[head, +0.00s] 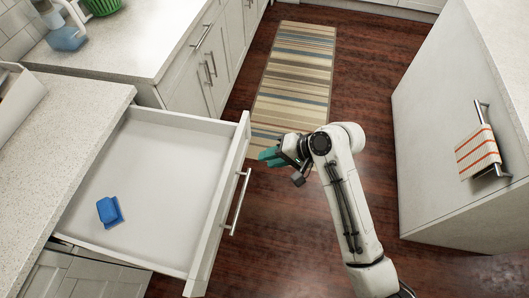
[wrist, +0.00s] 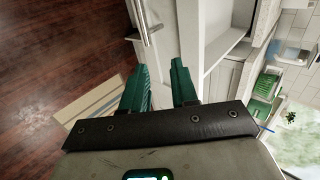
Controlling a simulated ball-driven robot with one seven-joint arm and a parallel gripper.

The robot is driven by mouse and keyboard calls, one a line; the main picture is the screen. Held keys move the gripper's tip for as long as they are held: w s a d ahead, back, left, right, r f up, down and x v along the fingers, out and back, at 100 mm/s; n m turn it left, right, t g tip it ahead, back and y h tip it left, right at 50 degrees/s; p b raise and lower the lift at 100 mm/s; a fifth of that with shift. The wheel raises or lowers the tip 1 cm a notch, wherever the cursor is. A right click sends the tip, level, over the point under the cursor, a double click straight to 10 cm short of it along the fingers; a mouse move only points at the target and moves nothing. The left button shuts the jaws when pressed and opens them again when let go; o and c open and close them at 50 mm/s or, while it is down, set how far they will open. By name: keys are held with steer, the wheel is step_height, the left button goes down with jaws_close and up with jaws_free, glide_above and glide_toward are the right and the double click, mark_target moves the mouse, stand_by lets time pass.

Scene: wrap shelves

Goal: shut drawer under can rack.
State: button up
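The white drawer (head: 160,139) is pulled far out from under the left counter. Its front panel (head: 223,190) carries a metal bar handle (head: 240,202). A blue object (head: 109,211) lies inside the drawer near its left side. My gripper (head: 268,156) is just outside the front panel, near its far end and apart from the handle. In the wrist view my gripper (wrist: 159,76) has its teal fingers spread with nothing between them. The drawer front (wrist: 186,35) and handle (wrist: 142,22) show ahead of the fingers. No can rack is clearly recognisable.
A speckled counter (head: 75,110) lies above the drawer, with a white box-like thing (head: 15,95) at its left edge. A striped rug (head: 293,75) lies on the dark wood floor. An island (head: 450,120) with a towel (head: 478,152) stands right.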

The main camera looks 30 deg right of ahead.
mark_target(238, 165)
steer(key=shift+w+a+f, duration=0.1)
steer(key=shift+w+a, duration=0.05)
steer(key=shift+w, duration=0.1)
steer(key=shift+c, duration=0.6)
steer(key=x, duration=0.9)
steer(key=shift+f, duration=0.15)
jaws_close()
steer(key=shift+w+a, duration=0.1)
steer(key=shift+a, duration=0.05)
